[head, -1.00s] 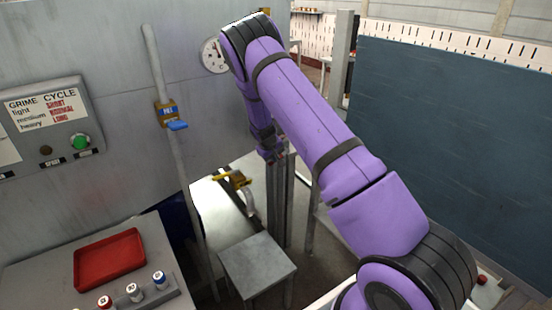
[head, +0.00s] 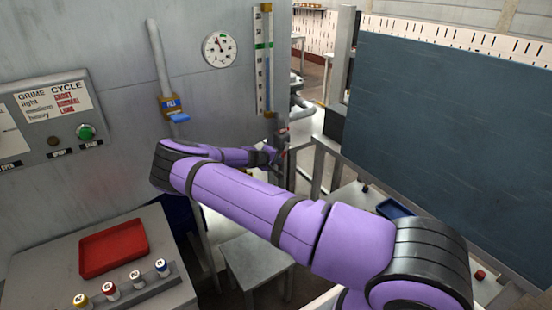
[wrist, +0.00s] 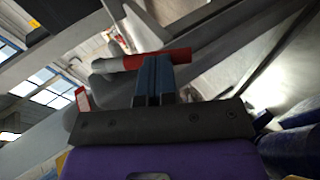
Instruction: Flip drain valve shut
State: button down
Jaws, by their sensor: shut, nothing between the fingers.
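My gripper (head: 279,157) is at the end of my arm, right of the wall panel and near an upright post. In the wrist view, its two dark fingers (wrist: 153,78) are together and empty. A red bar (wrist: 182,56), which looks like a valve lever, lies across just beyond the fingertips. Grey rounded pipework (wrist: 110,72) is beside its left end. I cannot tell whether the fingers touch the bar. In the head view, a small red spot (head: 283,131) shows just above my gripper. The drain valve's body is not clearly visible there.
A blue-handled valve (head: 174,108) is on a wall pipe, below left of a round gauge (head: 219,49). A grey stool (head: 243,262) stands under my arm. A red tray (head: 113,222) and several capped bottles are at lower left. A dark panel (head: 450,130) stands at right.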

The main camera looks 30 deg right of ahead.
jog(key=shift+d+f, duration=1.1)
jog(key=shift+d, duration=0.1)
jog(key=shift+d+f, duration=0.2)
jog(key=shift+d, duration=0.35)
jog(key=v, duration=1.1)
jog(key=shift+a, duration=0.2)
jog(key=shift+w+f, duration=0.1)
